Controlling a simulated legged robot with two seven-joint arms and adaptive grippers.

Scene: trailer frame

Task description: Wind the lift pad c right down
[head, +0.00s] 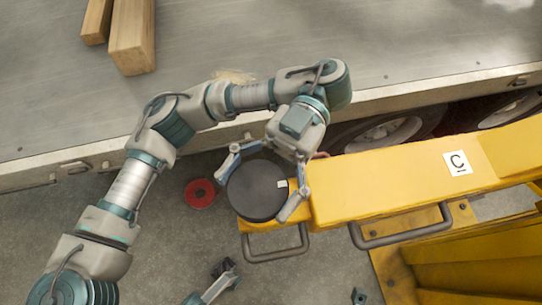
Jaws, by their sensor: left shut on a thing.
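The lift pad (255,192) is a round black disc with a small white mark near its right edge. It sits at the left end of a yellow arm (390,185) that bears a white label with the letter C (457,162). My left gripper (256,183) is over the pad from above, with its fingers on opposite sides of the rim, shut on it. What lies under the pad is hidden. At the bottom edge, part of a dark gripper (222,270) shows, probably my right one; its jaw state is unclear.
A trailer bed (240,50) with wooden beams (132,35) on it runs across the back, with wheels (382,132) below its edge. A red disc (200,193) lies left of the pad. Metal handles (275,253) stick out from the yellow arm's near side.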

